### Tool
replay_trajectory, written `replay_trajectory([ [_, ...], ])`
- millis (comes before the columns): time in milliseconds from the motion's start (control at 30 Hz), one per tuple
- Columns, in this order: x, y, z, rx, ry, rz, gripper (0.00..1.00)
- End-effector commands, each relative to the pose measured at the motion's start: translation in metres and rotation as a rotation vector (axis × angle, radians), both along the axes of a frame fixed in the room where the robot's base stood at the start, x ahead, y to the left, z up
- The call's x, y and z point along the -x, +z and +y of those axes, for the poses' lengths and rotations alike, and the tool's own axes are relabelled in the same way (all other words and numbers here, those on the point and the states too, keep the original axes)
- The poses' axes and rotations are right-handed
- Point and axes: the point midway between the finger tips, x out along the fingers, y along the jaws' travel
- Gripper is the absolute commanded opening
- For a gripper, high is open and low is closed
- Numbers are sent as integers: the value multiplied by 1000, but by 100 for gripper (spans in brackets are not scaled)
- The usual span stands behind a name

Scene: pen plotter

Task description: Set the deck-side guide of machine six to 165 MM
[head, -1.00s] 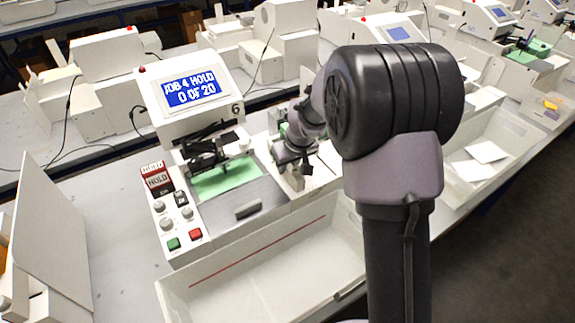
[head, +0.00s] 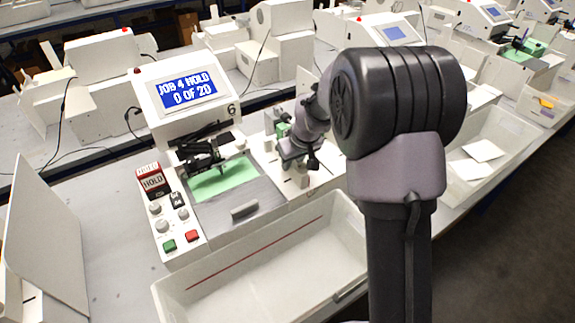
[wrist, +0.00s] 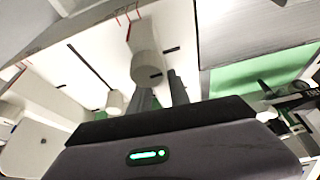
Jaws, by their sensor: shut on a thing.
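Machine six (head: 185,95) carries a "6" and a screen reading "JOB 4 HOLD 0 OF 20". Its white slotted side deck (head: 318,178) lies right of the green sheet (head: 222,178). My gripper (head: 298,172) is low over this deck, partly hidden by my arm in the head view. In the wrist view, my dark fingers (wrist: 160,92) are at a white round knob (wrist: 146,68), which partly covers one finger; they are shut on it. Whether this knob belongs to the deck-side guide is not clear. Red marks (wrist: 119,19) show beyond it. No scale figures are legible.
A control panel with a HOLD tag (head: 152,181), knobs, a green button (head: 169,246) and a red button (head: 192,236) is at the machine's left. An open white tray (head: 270,262) lies in front. A second white knob (wrist: 115,101) stands on the deck.

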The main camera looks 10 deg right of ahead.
Motion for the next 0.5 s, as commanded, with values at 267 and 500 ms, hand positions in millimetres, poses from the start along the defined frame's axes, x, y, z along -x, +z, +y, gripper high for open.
replay_trajectory([
  [267, 1, 0, 0, -1, -1, 2, 45],
  [500, 1, 0, 0, -1, 0, 1, 45],
])
